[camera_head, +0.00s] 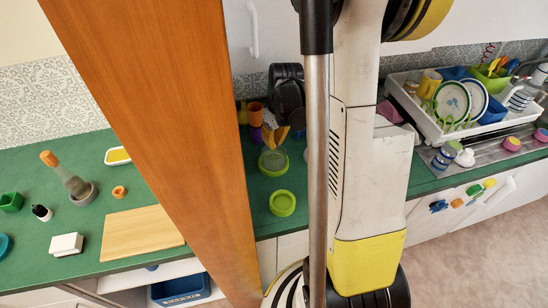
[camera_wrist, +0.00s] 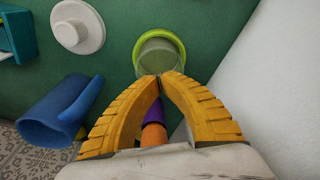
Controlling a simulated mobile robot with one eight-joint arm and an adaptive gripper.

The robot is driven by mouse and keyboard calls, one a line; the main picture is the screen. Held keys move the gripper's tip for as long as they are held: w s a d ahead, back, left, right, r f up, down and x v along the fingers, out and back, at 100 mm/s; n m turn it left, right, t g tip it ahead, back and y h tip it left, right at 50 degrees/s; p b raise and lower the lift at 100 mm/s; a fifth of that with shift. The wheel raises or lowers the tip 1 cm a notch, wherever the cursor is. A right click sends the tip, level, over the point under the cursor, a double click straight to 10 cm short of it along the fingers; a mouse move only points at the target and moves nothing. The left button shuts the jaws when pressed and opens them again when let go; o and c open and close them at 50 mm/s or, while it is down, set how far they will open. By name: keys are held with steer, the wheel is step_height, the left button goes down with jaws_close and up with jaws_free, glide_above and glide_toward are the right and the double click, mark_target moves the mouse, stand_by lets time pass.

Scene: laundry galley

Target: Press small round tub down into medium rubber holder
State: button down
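My gripper (camera_wrist: 158,77) has its two yellow fingers brought together, with the tips almost touching. The tips overlap the near edge of a round, greyish-green tub (camera_wrist: 158,60). I cannot tell whether they touch it. A lime-green rim (camera_wrist: 172,39) shows around the tub's far side. In the head view my gripper (camera_head: 278,136) is just above the tub (camera_head: 272,158), which has lime green around its lower edge. A second round lime-green piece (camera_head: 282,203), holder-like, lies in front of it on the green counter. Which lime piece is the medium holder is unclear.
Purple (camera_wrist: 155,112) and orange (camera_wrist: 153,135) cups are close below the fingers. A blue cup (camera_wrist: 58,110) lies left, and a white round lid (camera_wrist: 78,26) beyond. A white wall (camera_wrist: 270,80) is close on the right. A wooden panel (camera_head: 160,120) blocks the head view's left.

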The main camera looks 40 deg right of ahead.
mark_target(274, 155)
steer(key=shift+f, duration=0.15)
steer(key=shift+f+b, duration=2.8)
steer(key=shift+f, duration=0.1)
steer(key=shift+r, duration=0.1)
step_height(274, 155, up, 11)
steer(key=p, duration=0.8)
steer(key=shift+r, duration=0.15)
